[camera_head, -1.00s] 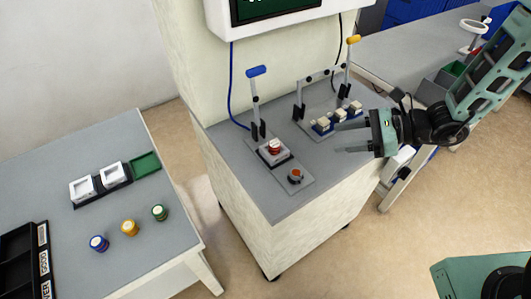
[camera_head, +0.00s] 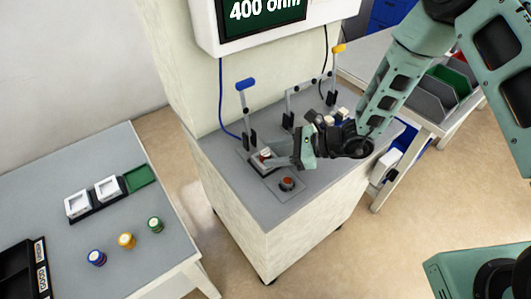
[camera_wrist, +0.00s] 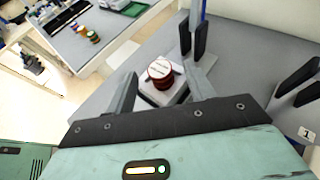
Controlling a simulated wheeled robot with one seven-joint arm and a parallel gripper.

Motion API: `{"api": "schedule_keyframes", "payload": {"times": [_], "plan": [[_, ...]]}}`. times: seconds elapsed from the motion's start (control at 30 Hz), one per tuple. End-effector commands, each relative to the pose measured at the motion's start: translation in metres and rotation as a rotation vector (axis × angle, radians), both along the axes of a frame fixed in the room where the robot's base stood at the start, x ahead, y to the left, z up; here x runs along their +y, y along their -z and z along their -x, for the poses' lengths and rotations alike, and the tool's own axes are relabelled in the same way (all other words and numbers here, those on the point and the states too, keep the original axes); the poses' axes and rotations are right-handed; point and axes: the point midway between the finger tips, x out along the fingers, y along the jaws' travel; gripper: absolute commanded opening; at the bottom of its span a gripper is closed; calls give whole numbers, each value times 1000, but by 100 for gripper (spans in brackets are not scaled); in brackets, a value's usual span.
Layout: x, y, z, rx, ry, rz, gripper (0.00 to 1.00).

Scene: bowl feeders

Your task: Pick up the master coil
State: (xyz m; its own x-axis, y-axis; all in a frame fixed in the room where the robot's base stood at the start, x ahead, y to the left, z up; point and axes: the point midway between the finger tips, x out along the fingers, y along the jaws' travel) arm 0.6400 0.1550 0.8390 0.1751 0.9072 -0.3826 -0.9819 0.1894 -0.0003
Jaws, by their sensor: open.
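A red coil with a white top, which I take for the master coil (camera_head: 265,154), sits upright on a small light plate below the blue-handled clamp (camera_head: 246,112). In the wrist view the coil (camera_wrist: 160,72) stands between and a little beyond my open fingers. My gripper (camera_head: 271,157) is low over the bench, reaching in from the right, and it also shows in the wrist view (camera_wrist: 160,80). The fingers are apart and empty, with gaps visible on both sides of the coil. In the head view the fingers partly hide the coil and its plate.
Clamp posts with a yellow handle (camera_head: 338,48) and white-topped pieces (camera_head: 342,114) stand to the right. Blue (camera_head: 97,257), yellow (camera_head: 126,240) and green coils (camera_head: 155,224) are on the left table. The screen (camera_head: 262,14) overhangs behind.

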Motion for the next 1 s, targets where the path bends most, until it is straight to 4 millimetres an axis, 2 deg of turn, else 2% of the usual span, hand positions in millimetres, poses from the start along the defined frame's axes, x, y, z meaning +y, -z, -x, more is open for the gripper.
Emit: {"api": "schedule_keyframes", "payload": {"times": [0.1,0.37,0.4,0.57,0.63,0.67,1.0], "plan": [[11,4,-2,0,-1,0,54],[14,6,-3,0,1,0,54],[14,6,-3,0,1,0,48],[14,6,-3,0,1,0,5],[14,6,-3,0,1,0,5],[14,6,-3,0,1,0,1],[14,-1,-3,-2,1,-1,1]]}}
